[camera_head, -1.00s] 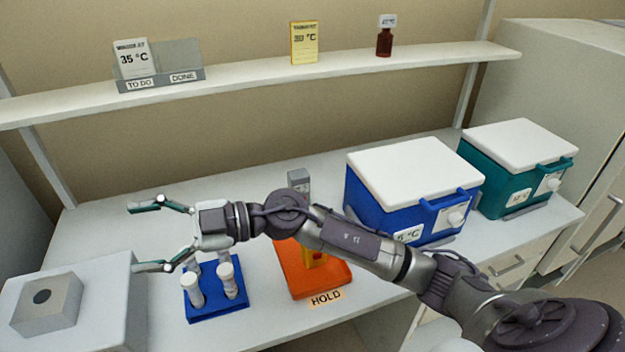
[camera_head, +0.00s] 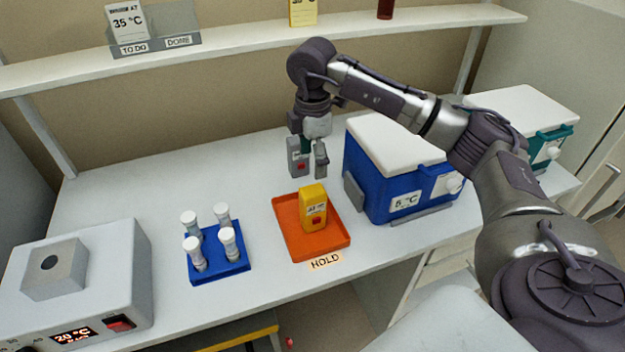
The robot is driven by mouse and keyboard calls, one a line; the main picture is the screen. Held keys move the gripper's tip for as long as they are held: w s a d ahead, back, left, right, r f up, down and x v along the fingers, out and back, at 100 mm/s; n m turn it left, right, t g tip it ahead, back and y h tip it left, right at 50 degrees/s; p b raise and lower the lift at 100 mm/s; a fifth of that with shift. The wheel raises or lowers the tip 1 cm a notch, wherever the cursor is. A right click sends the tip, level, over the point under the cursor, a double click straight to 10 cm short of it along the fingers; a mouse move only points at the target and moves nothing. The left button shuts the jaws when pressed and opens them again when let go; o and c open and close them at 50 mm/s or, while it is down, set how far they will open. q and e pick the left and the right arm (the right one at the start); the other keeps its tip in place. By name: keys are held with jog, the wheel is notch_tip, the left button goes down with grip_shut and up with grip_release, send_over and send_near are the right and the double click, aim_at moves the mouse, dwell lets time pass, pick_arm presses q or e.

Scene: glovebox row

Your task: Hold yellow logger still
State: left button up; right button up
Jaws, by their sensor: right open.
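The yellow logger (camera_head: 313,208) stands upright in the orange tray (camera_head: 289,246), with a small display on its front. The tray lies on the bench behind a HOLD label (camera_head: 325,261). My right gripper (camera_head: 313,164) points down behind and above the logger, apart from it. My left gripper is not in view.
A blue cooler box (camera_head: 384,180) with a white lid stands right of the tray, and a teal one (camera_head: 548,150) beyond. A blue rack (camera_head: 219,268) of white-capped tubes sits left, near a grey heater block (camera_head: 115,262). A shelf (camera_head: 250,37) runs above.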

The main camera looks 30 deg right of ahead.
aim_at(313, 190)
notch_tip(313, 190, down, 11)
jog(key=shift+r+p, duration=0.2)
jog(key=shift+p, duration=1.05)
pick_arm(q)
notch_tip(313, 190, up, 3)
pick_arm(e)
jog(key=shift+c, duration=0.3)
jog(key=c, duration=1.3)
jog(key=shift+o, duration=0.2)
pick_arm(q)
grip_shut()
